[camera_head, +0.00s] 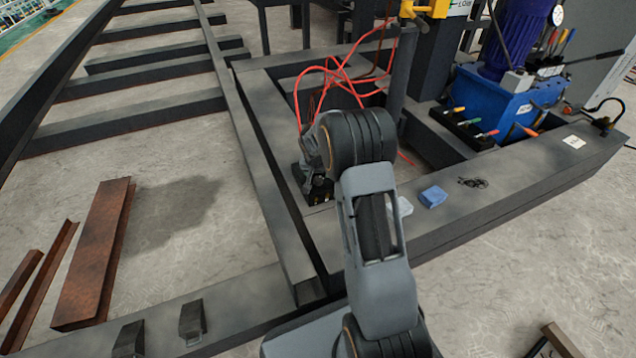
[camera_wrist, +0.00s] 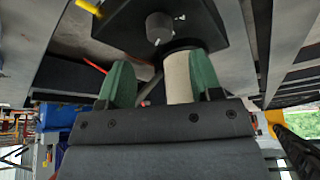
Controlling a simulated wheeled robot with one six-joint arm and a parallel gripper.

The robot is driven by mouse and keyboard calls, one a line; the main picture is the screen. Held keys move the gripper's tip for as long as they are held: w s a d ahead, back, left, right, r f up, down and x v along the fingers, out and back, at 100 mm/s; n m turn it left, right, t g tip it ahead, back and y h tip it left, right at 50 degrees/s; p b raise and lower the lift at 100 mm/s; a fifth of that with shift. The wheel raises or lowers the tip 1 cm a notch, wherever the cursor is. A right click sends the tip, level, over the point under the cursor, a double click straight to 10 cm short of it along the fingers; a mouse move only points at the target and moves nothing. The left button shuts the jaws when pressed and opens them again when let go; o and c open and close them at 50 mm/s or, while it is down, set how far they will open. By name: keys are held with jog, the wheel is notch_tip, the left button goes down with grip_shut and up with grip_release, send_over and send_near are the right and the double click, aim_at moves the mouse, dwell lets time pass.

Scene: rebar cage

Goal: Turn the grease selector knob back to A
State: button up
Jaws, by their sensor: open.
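The grease selector knob (camera_wrist: 160,27) is a short dark grey cylinder near the top middle of the wrist view. It stands on a dark plate (camera_wrist: 205,30) with a small white mark on the plate to the knob's right. A light mark shows on the knob's lower edge, but I cannot read any letter. My gripper (camera_wrist: 162,78) has two green fingers, spread apart and pointing up toward the plate. The knob lies beyond the fingertips, apart from them. A cream cylinder (camera_wrist: 178,78) shows between the fingers, nearer the right one. In the head view my arm hides much of the work area.
Red hoses (camera_head: 335,85) loop beside the dark frame (camera_head: 275,140). A blue tank (camera_head: 500,105) with tools stands at the right. A blue cloth (camera_head: 433,196) lies on the frame. Rusty steel pieces (camera_head: 95,255) lie on the open floor at left.

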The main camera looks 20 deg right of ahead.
aim_at(318, 178)
jog(key=shift+b+x, duration=1)
jog(key=shift+x, duration=2.1)
jog(key=c, duration=0.9)
